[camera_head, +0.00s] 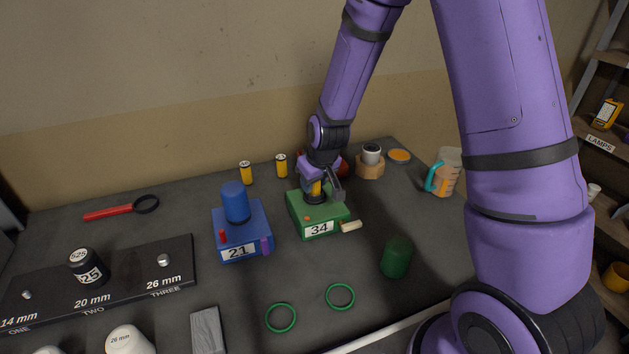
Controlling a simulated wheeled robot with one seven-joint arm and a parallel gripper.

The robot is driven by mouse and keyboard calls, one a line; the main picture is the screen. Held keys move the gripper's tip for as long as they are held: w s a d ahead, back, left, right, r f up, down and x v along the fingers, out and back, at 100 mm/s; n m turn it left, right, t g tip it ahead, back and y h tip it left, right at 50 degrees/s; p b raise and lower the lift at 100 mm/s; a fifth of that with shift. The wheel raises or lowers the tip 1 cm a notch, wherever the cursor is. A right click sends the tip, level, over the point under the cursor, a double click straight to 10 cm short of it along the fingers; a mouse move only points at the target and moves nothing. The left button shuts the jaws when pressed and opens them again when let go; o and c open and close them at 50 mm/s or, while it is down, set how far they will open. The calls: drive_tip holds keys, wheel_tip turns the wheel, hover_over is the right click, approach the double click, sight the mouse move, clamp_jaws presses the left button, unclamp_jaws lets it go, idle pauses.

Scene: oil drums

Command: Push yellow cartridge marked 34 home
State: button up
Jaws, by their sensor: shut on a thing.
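A green block marked 34 (320,230) stands on the dark bench near the middle, with a dark round opening on its top. A yellow cartridge (316,187) stands upright at that opening, its lower end at the dark ring. My gripper (320,186) is above the green block and shut on the yellow cartridge. The gripper hides the cartridge's upper part and any number on it. How deep the cartridge sits in the opening, I cannot tell.
A blue block marked 21 (243,250) with a blue cylinder (235,203) stands just left. Two other yellow cartridges (246,173) (281,166) stand behind. A green cylinder (397,257) is to the right, with two green rings (281,318) (340,297) in front.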

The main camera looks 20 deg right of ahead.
drive_tip(key=shift+s+f, duration=0.65)
drive_tip(key=shift+f, duration=0.3)
drive_tip(key=o, duration=0.9)
drive_tip(key=shift+w+r, duration=0.25)
drive_tip(key=shift+r, duration=0.2)
drive_tip(key=shift+o, duration=0.9)
drive_tip(key=w+a+v, duration=0.1)
drive_tip(key=v, duration=0.9)
drive_tip(key=shift+d+r, duration=0.45)
drive_tip(key=shift+r, duration=0.1)
drive_tip(key=s+d+r+m, duration=0.1)
drive_tip(key=s+d+r, duration=0.2)
drive_tip(key=s+r, duration=0.9)
drive_tip(key=s+d+r+m+t+h, duration=0.1)
drive_tip(key=s+d+r, duration=0.2)
drive_tip(key=s+r, duration=0.5)
drive_tip(key=s, duration=0.4)
drive_tip(key=shift+s+r+m+t, duration=0.2)
drive_tip(key=shift+r+m+t, duration=0.1)
drive_tip(key=shift+m, duration=0.1)
drive_tip(key=shift+s+d, duration=0.1)
drive_tip(key=shift+s, duration=0.35)
